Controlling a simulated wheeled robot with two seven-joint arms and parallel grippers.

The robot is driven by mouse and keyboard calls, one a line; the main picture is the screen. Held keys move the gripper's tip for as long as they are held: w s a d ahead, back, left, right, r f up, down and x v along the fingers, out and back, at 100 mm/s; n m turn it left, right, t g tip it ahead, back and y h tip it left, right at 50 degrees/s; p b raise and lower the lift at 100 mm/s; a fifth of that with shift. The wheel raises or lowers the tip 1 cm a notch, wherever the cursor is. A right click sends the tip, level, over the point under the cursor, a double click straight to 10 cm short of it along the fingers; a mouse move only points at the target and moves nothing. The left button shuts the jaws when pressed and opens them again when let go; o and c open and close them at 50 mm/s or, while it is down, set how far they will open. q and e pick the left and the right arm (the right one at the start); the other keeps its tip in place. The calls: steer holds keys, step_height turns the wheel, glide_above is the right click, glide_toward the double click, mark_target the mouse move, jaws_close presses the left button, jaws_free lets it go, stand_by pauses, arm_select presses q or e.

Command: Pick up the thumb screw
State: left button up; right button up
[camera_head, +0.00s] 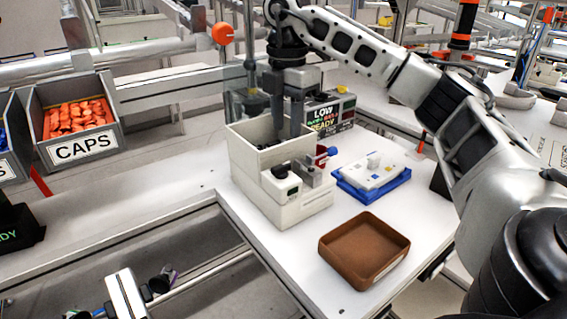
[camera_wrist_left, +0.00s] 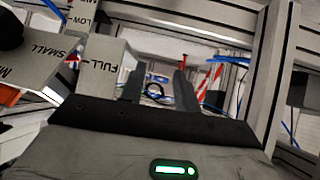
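My right gripper (camera_head: 286,135) points straight down into the open top of a white feeder box (camera_head: 246,165). Its two dark fingers stand apart with a gap between them, and their tips are at or just inside the box opening. Small dark pieces show at the box bottom, but I cannot make out a single thumb screw; part of the inside is hidden by the walls and fingers. My left gripper (camera_wrist_left: 159,80) shows in the left wrist view with its two dark fingers apart and nothing between them. I cannot make it out in the head view.
An empty brown tray (camera_head: 385,239) lies at the table front. A blue fixture (camera_head: 346,193) holding a white plate (camera_head: 370,169) sits right of the box. A black display (camera_head: 331,111) stands behind. A grey CAPS bin (camera_head: 107,149) with orange pieces is at the left.

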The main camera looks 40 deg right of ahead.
steer(key=shift+w+a+f+p, duration=0.1)
steer(key=shift+f+p, duration=0.1)
steer(key=shift+f, duration=1.25)
steer(key=shift+a+f+p, duration=0.1)
steer(key=shift+f+p, duration=0.05)
steer(key=shift+f, duration=1.3)
jaws_close()
